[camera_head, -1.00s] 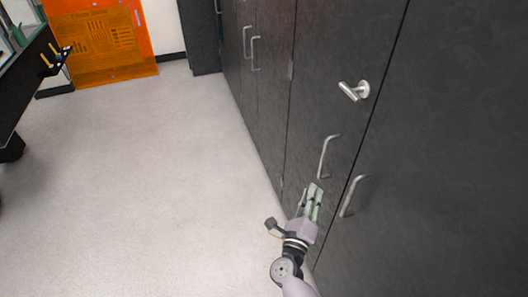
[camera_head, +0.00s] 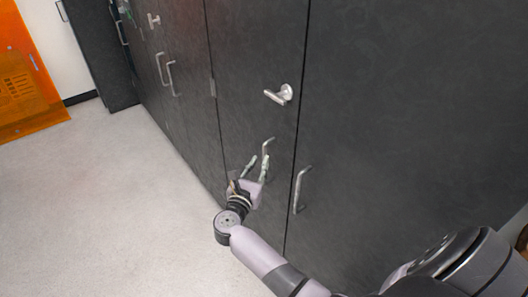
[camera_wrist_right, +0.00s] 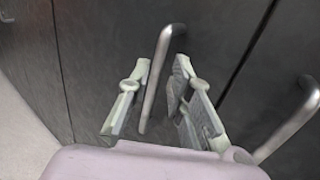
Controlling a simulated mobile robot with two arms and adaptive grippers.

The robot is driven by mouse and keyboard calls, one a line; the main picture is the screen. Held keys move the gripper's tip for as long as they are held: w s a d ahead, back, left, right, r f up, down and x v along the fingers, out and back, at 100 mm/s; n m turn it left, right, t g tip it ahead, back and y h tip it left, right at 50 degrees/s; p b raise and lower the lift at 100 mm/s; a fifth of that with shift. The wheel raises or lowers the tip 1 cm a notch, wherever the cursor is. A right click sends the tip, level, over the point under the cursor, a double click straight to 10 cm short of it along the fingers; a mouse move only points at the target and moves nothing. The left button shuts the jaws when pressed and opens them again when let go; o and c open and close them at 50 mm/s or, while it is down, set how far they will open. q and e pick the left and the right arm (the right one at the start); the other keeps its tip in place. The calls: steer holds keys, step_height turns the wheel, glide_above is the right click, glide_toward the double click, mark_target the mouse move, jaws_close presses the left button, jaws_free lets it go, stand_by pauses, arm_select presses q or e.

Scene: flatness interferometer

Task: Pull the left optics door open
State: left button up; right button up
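The left optics door (camera_head: 250,50) is a dark grey cabinet panel that looks closed, flush with its neighbours. It carries a silver lever latch (camera_head: 279,95) and, lower down, a silver bar handle (camera_head: 267,146). My right gripper (camera_head: 257,163) is open at this bar handle. In the right wrist view the bar handle (camera_wrist_right: 160,70) shows between the two spread fingers (camera_wrist_right: 160,68). I cannot tell how deep it sits between them, and no grip shows. My left gripper is not in view.
The adjoining right door (camera_head: 400,110) has its own bar handle (camera_head: 301,190), close to the right of my gripper. More cabinet doors with handles (camera_head: 165,72) line the wall further left. Pale floor (camera_head: 110,200) lies clear to the left. An orange panel (camera_head: 25,85) stands at far left.

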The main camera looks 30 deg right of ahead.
mark_target(264, 155)
steer(key=x, duration=0.5)
steer(key=shift+w+d, duration=0.25)
steer(key=shift+c, duration=0.4)
jaws_close()
